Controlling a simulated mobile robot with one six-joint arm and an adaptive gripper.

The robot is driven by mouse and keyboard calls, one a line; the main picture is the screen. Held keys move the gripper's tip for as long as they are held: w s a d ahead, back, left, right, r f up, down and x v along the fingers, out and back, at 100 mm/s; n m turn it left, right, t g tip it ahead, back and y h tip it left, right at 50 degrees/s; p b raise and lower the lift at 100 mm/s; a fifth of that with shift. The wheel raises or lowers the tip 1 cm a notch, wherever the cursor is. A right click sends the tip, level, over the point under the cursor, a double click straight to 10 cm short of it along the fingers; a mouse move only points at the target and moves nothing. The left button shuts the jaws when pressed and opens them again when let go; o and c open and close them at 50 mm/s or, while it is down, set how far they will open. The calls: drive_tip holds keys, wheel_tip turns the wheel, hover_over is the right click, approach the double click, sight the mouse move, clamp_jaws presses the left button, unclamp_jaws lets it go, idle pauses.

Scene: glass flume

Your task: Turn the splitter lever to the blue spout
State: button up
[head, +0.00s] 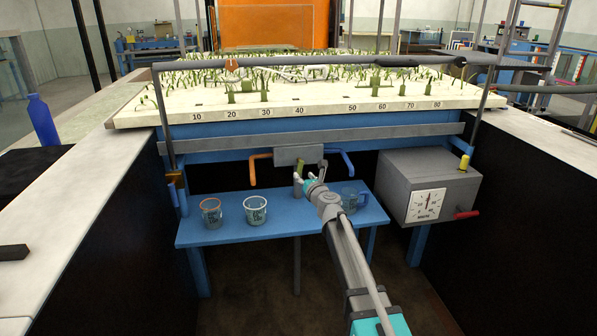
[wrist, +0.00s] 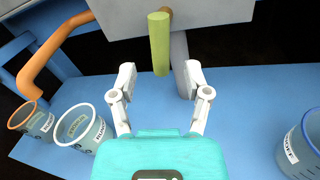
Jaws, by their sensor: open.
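The grey splitter box (head: 299,155) is mounted under the front of the flume. An orange spout (head: 262,168) leaves its left side and a blue spout (head: 340,160) its right side. The yellow-green lever (wrist: 159,42) hangs roughly straight down from the box; in the head view the lever (head: 300,166) is partly hidden by my gripper. My gripper (wrist: 160,80) is open and empty, its two fingers apart just short of the lever's lower end. In the head view my gripper (head: 303,183) is below the box. The blue spout is out of the wrist view.
A blue shelf (head: 228,232) below carries an orange-rimmed beaker (head: 211,213), a white-rimmed beaker (head: 256,214) and a blue-marked beaker (head: 349,203) beside my arm. A grey pipe (wrist: 180,65) stands just right of the lever. A grey dial box (head: 405,175) is at right.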

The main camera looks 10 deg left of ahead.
sight(300, 171)
drive_tip(key=shift+x, duration=2.4)
